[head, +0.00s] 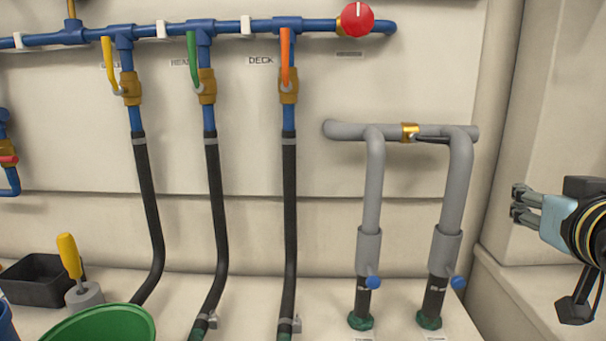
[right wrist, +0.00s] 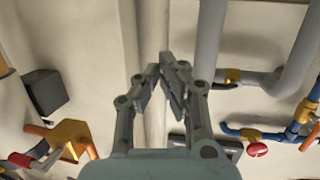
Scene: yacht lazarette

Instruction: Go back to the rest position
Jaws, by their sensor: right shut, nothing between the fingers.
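My right gripper (head: 518,205) is at the right edge of the head view, in front of the cream wall corner and clear of the pipes. Its fingers point left. In the right wrist view the right gripper (right wrist: 166,75) has its fingertips together with nothing between them. My left gripper is in neither view.
A blue manifold (head: 225,30) with yellow, green and orange levers and a red knob (head: 357,19) runs along the back wall. Black hoses drop from it. Grey pipes (head: 372,190) stand left of my right gripper. A green bowl (head: 98,325) and black bin (head: 35,280) sit lower left.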

